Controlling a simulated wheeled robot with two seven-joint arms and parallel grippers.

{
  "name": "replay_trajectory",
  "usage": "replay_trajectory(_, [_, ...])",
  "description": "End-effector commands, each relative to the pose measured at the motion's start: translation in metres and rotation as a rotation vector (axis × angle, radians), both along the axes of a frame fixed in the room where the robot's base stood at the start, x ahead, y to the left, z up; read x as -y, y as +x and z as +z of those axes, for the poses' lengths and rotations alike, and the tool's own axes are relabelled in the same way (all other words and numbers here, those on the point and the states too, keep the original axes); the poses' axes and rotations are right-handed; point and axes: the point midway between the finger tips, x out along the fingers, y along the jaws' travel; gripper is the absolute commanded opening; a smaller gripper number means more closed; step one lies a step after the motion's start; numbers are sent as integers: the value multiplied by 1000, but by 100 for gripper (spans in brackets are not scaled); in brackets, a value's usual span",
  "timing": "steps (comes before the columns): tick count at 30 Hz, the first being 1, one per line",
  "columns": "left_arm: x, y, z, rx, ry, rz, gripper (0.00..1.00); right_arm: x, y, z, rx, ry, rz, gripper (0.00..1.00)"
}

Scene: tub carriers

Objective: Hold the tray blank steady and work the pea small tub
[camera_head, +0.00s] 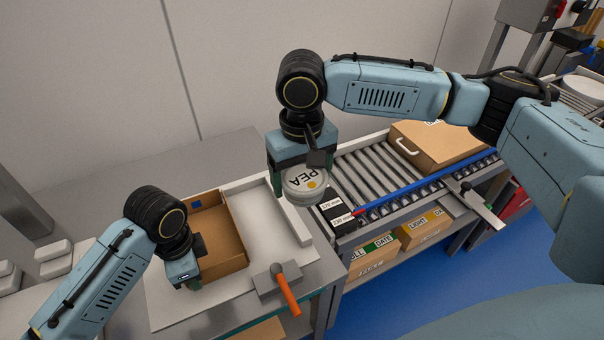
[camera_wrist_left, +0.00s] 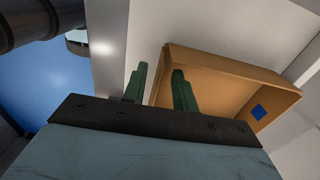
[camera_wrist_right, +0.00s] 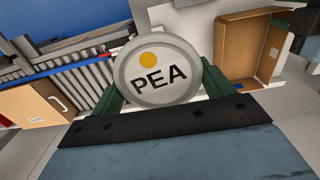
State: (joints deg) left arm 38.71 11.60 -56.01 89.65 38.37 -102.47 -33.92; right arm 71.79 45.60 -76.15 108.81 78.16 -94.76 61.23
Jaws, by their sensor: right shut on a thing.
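The tray blank (camera_head: 222,228) is an open brown cardboard tray with a blue square, lying on the white worktop at the left. It also shows in the left wrist view (camera_wrist_left: 225,72). My left gripper (camera_head: 192,283) is low at the tray's near corner. In the left wrist view its green fingers (camera_wrist_left: 160,88) stand apart, with the tray's side wall edge between them. The pea small tub (camera_head: 306,191), round and white with a PEA label and yellow dot, is held by my right gripper (camera_head: 300,176), shut across its sides. The label faces the right wrist camera (camera_wrist_right: 160,75).
An orange-handled clamp (camera_head: 286,290) sits at the worktop's front edge. A white rail (camera_head: 290,215) runs right of the tray. A roller conveyor (camera_head: 365,170) carries a closed cardboard box (camera_head: 435,143). Labelled boxes (camera_head: 424,230) stand below. White tubs (camera_head: 53,262) are at far left.

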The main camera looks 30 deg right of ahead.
Motion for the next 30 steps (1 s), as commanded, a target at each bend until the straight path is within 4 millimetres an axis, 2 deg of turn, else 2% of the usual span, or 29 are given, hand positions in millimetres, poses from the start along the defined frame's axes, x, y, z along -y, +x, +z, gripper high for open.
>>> replay_trajectory(7, [0,0,-23,-1,0,-1,28,0,0,0,1,0,0,52])
replay_trajectory(18, [0,0,-27,1,-1,-1,28,0,0,0,1,0,0,52])
replay_trajectory(20, [0,0,-27,1,-1,-1,23,0,0,0,1,0,0,52])
replay_trajectory(25, [0,0,-27,1,-1,-1,1,0,0,0,1,0,0,52])
replay_trajectory(30, [0,0,-27,1,-1,-1,0,0,0,0,1,0,0,52])
